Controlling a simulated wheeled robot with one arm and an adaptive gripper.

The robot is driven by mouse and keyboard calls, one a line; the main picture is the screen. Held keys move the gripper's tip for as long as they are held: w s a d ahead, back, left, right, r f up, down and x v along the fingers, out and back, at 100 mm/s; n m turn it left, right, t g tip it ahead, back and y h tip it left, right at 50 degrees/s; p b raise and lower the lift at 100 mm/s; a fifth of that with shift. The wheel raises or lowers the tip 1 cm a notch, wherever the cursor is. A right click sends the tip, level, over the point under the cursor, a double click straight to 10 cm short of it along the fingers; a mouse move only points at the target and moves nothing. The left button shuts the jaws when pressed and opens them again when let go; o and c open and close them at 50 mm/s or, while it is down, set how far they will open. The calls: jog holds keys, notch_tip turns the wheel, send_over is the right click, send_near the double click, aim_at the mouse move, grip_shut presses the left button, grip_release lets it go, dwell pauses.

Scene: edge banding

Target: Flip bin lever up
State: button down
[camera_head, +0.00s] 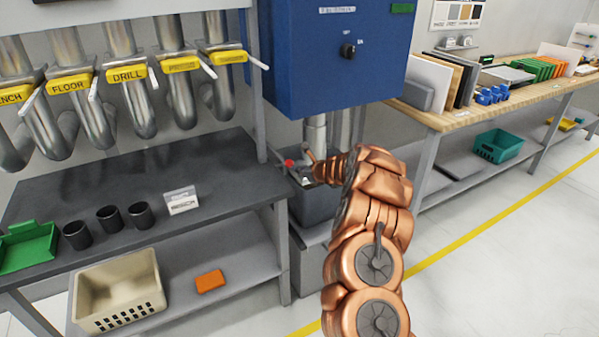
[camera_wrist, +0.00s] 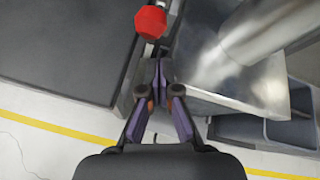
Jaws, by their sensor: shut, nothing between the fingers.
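The bin lever shows as a red knob (camera_head: 288,162) on a short rod, beside the grey bin (camera_head: 314,208) under the blue cabinet. In the wrist view the red knob (camera_wrist: 151,22) is at the top, just beyond my fingertips. My gripper (camera_wrist: 160,68) is shut and empty, with a visible gap in the picture between it and the knob. Whether the fingers touch the rod cannot be told. In the head view my copper arm hides most of the gripper and part of the bin.
A blue cabinet (camera_head: 338,60) hangs above the bin, with a metal pipe (camera_head: 315,135) below it. A dark workbench (camera_head: 140,170) stands at left, its leg close to the lever. A wooden bench (camera_head: 460,112) stands at right. The floor at front right is clear.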

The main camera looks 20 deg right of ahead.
jog(key=b+v, duration=0.1)
jog(key=v, duration=0.9)
jog(key=shift+s+d+f, duration=0.2)
jog(key=shift+d, duration=0.1)
jog(key=shift+a, duration=0.1)
dwell(0.3)
